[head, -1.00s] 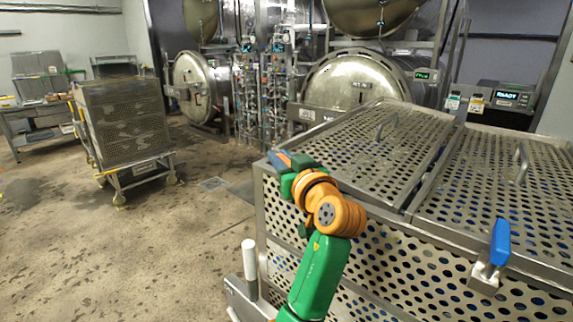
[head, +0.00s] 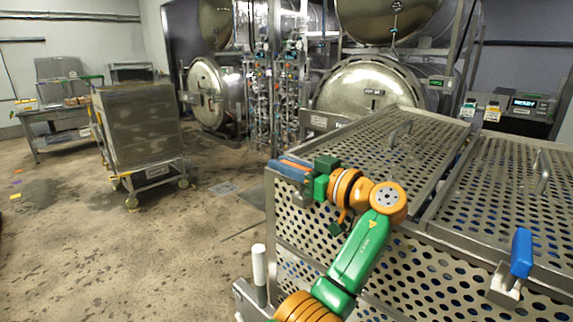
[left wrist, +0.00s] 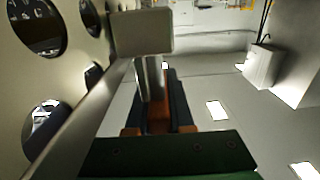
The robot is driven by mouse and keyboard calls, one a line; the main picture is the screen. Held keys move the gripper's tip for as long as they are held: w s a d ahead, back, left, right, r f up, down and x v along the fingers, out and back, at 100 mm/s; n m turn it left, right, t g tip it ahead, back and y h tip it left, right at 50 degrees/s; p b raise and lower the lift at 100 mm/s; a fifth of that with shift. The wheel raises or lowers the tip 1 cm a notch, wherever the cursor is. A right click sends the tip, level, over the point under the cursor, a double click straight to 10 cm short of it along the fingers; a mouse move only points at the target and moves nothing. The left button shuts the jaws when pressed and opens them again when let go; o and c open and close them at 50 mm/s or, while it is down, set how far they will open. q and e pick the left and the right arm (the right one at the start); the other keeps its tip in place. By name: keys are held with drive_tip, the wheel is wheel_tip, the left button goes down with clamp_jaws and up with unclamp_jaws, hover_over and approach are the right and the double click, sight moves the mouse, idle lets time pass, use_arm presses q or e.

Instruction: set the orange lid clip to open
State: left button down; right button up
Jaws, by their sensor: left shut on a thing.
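The orange lid clip (head: 296,161) is at the far left corner of the perforated steel basket cart (head: 310,235), by the lid's edge. Only a thin orange strip of it shows between my fingers. My left gripper (head: 288,168) is shut on it, its dark blue fingers pointing left in the head view. In the left wrist view the clip (left wrist: 160,118) is an orange bar between the two dark fingers (left wrist: 163,95), below a grey metal block (left wrist: 141,32). The clip's pivot is hidden. My right gripper is not in view.
A blue clip (head: 522,252) stands upright on the cart's near right edge. Two perforated lids with handles (head: 398,132) cover the cart. A second mesh cart (head: 140,125) stands at the left. Round retort doors (head: 362,88) are behind.

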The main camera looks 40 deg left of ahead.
use_arm(q)
drive_tip(key=c, duration=0.8)
unclamp_jaws()
drive_tip(key=shift+f, duration=0.1)
drive_tip(key=shift+c, duration=0.2)
drive_tip(key=shift+o, duration=0.2)
drive_tip(key=shift+a, duration=0.15)
wheel_tip(320, 180, up, 3)
drive_tip(key=shift+f+b, duration=0.15)
drive_tip(key=shift+b, duration=0.3)
drive_tip(key=s+d+r+b, duration=0.6)
drive_tip(key=s+d+r, duration=0.2)
drive_tip(key=s+r, duration=0.2)
drive_tip(key=shift+s+d+r, duration=0.15)
drive_tip(key=shift+s, duration=0.55)
